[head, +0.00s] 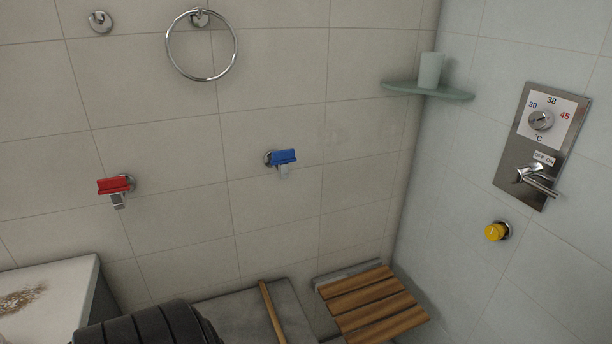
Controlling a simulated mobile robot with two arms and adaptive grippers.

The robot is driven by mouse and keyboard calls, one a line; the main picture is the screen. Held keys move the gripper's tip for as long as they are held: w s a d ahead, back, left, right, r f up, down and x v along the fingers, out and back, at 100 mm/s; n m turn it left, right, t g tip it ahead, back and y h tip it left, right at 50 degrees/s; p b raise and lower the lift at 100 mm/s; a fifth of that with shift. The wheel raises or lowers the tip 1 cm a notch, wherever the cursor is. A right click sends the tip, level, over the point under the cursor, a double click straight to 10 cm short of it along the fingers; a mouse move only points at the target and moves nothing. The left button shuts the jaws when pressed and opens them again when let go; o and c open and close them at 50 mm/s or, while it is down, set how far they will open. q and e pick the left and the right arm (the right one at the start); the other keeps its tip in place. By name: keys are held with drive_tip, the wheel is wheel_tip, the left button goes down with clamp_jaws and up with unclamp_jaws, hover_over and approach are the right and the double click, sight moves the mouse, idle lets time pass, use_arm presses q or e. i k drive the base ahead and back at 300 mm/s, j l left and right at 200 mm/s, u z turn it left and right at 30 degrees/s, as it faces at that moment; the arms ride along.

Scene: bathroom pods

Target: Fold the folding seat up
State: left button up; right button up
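The folding seat (372,303) is at the bottom right of the head view, low in the corner. It has several brown wooden slats and is joined to a grey bar (347,274) along the wall. It is down, with its slats reaching out from the wall. Its front part is close to the lower edge of the picture. Neither of my grippers shows in the head view, so I cannot tell their state or how near they are to the seat.
A grey slab (240,311) with a wooden strip (273,312) lies left of the seat. A white stained top (45,285) is at the lower left. A yellow knob (496,231), a shower control (541,147) and a corner shelf (455,93) with a cup (430,70) are above.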

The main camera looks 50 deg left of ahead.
sight(384, 331)
drive_tip(key=u, duration=1.35)
drive_tip(key=l, duration=0.6)
